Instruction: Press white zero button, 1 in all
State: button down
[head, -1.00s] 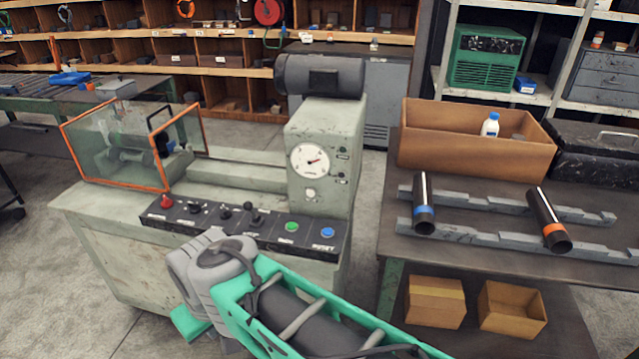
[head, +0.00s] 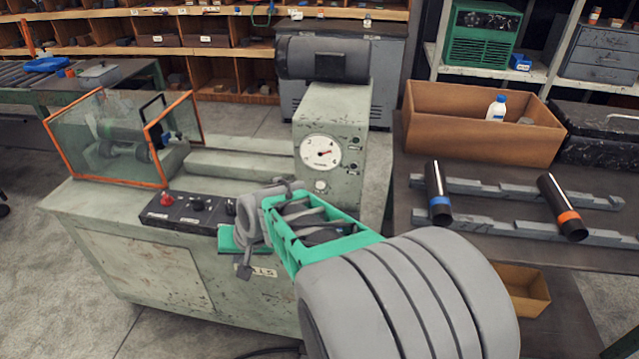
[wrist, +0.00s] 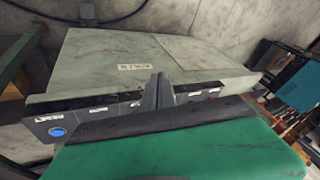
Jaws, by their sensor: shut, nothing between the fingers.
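A small white round button (head: 320,186) sits on the upright pale green-grey housing, just below the white dial gauge (head: 320,153). I take it to be the zero button; no label is readable. It is unobstructed in the head view and I do not see it in the wrist view. My arm's grey and green end is in front of the housing, lower than the button and to its left. My gripper (wrist: 158,88) shows in the wrist view as dark fingers closed together and empty, over the control panel. It is apart from the white button.
The control panel (head: 180,210) has a red knob (head: 166,199) and dark levers; my arm hides its right part. A blue button (wrist: 57,131) shows in the wrist view. An orange-framed guard (head: 105,150) stands left. A bench with pipes (head: 437,190) stands right.

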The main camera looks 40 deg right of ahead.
aim_at(320, 185)
jog(key=w+d+f+m+t+p, duration=0.1)
jog(key=w+d+f+m+t, duration=0.1)
jog(key=w+d+m, duration=0.3)
jog(key=d+f+m+t, duration=0.1)
jog(key=d+f+m, duration=0.15)
jog(key=d, duration=0.45)
jog(key=d+m+t+h, duration=0.1)
jog(key=d+m, duration=0.2)
jog(key=d, duration=0.1)
jog(key=s+d+m+t+h+p, duration=0.1)
jog(key=d+m, duration=0.3)
jog(key=d, duration=0.1)
jog(key=s+d+f+m+t+h, duration=0.1)
jog(key=d+m+h, duration=0.1)
jog(key=d+m, duration=0.1)
jog(key=shift+s+d+f+m+t, duration=0.1)
jog(key=shift+s+d+m+t, duration=0.1)
jog(key=shift+d, duration=0.25)
jog(key=shift+s+d+m+t, duration=0.1)
jog(key=shift+d+m+t, duration=0.1)
jog(key=shift+d, duration=0.25)
jog(key=shift+w, duration=0.15)
